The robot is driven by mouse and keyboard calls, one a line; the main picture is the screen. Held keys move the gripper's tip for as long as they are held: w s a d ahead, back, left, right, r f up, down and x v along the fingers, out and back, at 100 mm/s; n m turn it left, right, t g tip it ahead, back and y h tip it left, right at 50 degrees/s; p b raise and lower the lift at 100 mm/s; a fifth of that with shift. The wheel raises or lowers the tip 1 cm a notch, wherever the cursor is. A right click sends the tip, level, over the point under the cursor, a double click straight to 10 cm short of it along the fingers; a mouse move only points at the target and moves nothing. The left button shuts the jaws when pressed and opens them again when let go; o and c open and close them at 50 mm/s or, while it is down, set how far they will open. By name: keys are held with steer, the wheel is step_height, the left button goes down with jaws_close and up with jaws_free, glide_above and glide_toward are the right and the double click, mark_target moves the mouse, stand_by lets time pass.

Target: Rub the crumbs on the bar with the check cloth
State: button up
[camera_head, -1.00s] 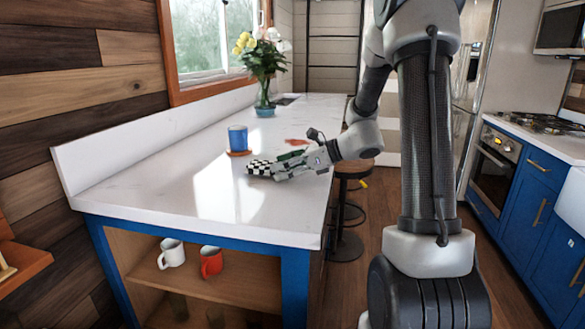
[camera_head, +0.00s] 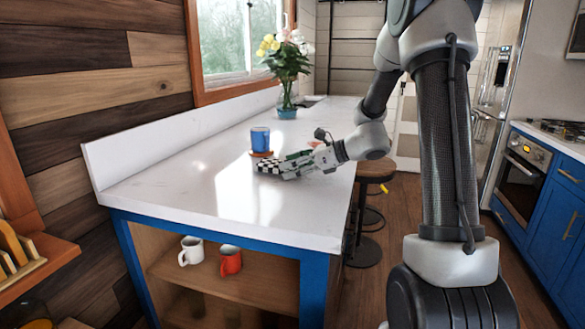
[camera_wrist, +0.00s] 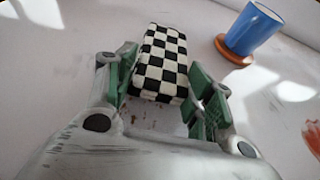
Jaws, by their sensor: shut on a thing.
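The black-and-white check cloth (camera_head: 268,166) is a folded pad on the white bar (camera_head: 190,205), just in front of the blue mug. In the wrist view the cloth (camera_wrist: 160,62) sits between the green-padded fingers of my gripper (camera_wrist: 166,90). My gripper (camera_head: 288,166) is shut on the cloth and held low over the bar top. Small brown specks that look like crumbs (camera_wrist: 142,120) show on the bar between the fingers, on the near side of the cloth. Whether the cloth's underside presses on the bar or covers more crumbs is hidden.
The blue mug (camera_head: 260,139) stands on an orange-brown coaster (camera_head: 261,154) close behind the cloth. A flower vase (camera_head: 286,104) stands farther back by the window. A reddish item (camera_head: 315,144) lies behind my gripper. The bar's near left is clear. Stools (camera_head: 372,178) stand at its right side.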

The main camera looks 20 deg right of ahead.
mark_target(339, 181)
steer(key=shift+s+d, duration=0.5)
steer(key=shift+d, duration=0.25)
steer(key=shift+s+d, duration=0.5)
steer(key=shift+d, duration=0.2)
steer(key=shift+s+d+f, duration=0.1)
steer(key=shift+s+d, duration=0.5)
steer(key=shift+d, duration=0.2)
steer(key=shift+s+d, duration=0.6)
steer(key=shift+d, duration=0.15)
steer(key=shift+s+d+r, duration=0.1)
steer(key=shift+s+d, duration=0.5)
steer(key=shift+d, duration=0.25)
steer(key=shift+s+d+r, duration=0.1)
steer(key=shift+s+d, duration=0.55)
steer(key=shift+d, duration=0.25)
steer(key=shift+s+d, duration=0.6)
steer(key=shift+d, duration=0.25)
steer(key=shift+r, duration=3.05)
step_height(339, 181, up, 3)
steer(key=shift+f, duration=0.1)
